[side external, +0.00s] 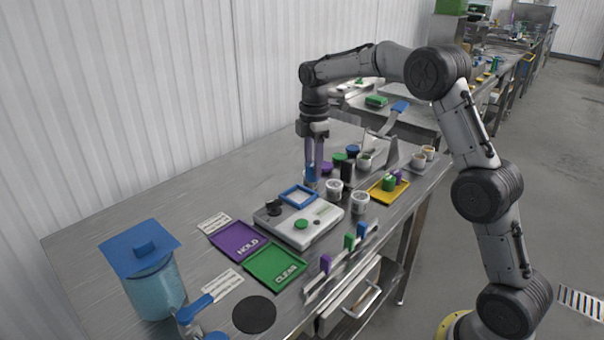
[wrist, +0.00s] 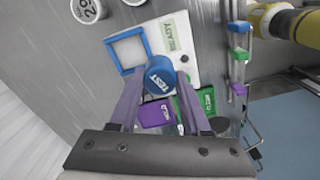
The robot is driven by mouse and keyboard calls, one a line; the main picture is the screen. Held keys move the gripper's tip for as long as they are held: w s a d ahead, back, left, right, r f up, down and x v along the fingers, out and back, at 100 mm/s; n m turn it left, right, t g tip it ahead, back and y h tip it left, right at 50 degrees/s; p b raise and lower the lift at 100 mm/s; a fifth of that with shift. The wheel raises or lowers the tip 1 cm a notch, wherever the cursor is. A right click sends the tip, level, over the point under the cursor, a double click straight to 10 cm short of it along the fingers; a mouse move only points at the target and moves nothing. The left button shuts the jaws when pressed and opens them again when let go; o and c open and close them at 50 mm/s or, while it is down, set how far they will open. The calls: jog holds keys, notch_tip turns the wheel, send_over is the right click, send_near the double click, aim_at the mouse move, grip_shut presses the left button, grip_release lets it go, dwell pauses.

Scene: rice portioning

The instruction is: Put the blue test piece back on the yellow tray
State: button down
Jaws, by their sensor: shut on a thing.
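The blue test piece (wrist: 160,78) is a short cylinder with a TEST label on its end. My gripper (wrist: 160,86) has its two purple fingers shut on it in the wrist view. In the side view, my gripper (side external: 313,166) points down over the table behind the scale, with the blue piece (side external: 311,177) low between the fingertips. Whether it touches the table I cannot tell. The yellow tray (side external: 391,198) lies to the right of my gripper, near the table's front edge. A green piece (side external: 388,184) and a purple piece (side external: 396,177) stand on it.
White cups (side external: 360,202) and dark, green and blue lidded items stand between gripper and tray. The white scale (side external: 325,222) with a blue frame (side external: 299,196) is in front. Purple HOLD (side external: 237,241) and green CLEAR (side external: 275,266) trays lie left; a blue-lidded jar (side external: 155,285) stands beyond.

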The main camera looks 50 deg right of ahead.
jog(key=s+a+r, duration=0.2)
jog(key=s+r, duration=0.1)
jog(key=s, duration=0.4)
jog(key=s+d+f+m, duration=0.1)
jog(key=s+d+m, duration=0.3)
jog(key=s+d, duration=0.95)
jog(key=shift+m, duration=0.3)
jog(key=w+d+f, duration=0.6)
jog(key=w, duration=0.1)
jog(key=w+d+f, duration=0.3)
jog(key=w+f, duration=0.1)
jog(key=shift+d, duration=0.35)
jog(key=shift+f, duration=1.55)
jog(key=shift+f, duration=0.45)
